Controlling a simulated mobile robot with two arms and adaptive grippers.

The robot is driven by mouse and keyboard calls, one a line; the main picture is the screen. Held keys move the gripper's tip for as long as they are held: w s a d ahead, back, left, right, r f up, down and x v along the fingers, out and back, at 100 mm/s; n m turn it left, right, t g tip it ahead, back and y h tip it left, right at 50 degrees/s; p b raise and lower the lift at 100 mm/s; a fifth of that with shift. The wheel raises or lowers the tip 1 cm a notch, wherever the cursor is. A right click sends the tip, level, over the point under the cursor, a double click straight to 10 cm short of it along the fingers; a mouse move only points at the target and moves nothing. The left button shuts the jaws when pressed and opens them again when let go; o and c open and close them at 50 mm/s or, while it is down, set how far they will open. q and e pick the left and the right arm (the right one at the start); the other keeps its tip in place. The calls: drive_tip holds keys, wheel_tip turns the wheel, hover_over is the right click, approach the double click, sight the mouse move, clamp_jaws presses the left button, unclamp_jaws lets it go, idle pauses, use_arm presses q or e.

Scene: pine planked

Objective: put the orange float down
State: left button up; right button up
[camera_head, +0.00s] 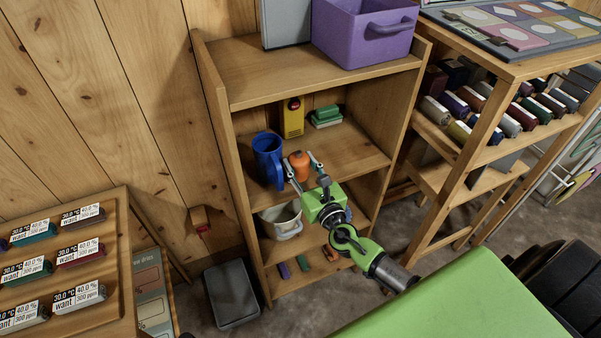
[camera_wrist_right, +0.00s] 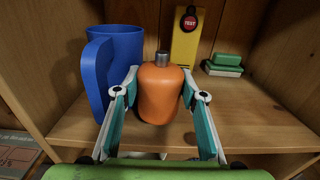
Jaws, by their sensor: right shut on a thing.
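The orange float (camera_head: 299,166) is at the front of a middle shelf of the wooden shelf unit. In the right wrist view the float (camera_wrist_right: 160,92) is upright, with a grey metal top. My right gripper (camera_head: 301,170) reaches in from the front, and its two fingers (camera_wrist_right: 158,100) are shut on the float, one on each side. The float's base looks close to the shelf board (camera_wrist_right: 255,120); I cannot tell whether it touches. My left gripper is not in view.
A blue mug (camera_head: 268,160) stands just left of the float. A yellow box (camera_head: 292,117) and green blocks (camera_head: 326,116) are behind it. A whitish pot (camera_head: 281,220) is on the shelf below. Bare board lies to the right of the float.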

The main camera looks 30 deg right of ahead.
wheel_tip(320, 180, down, 2)
drive_tip(key=shift+f, duration=0.15)
drive_tip(key=o, duration=0.8)
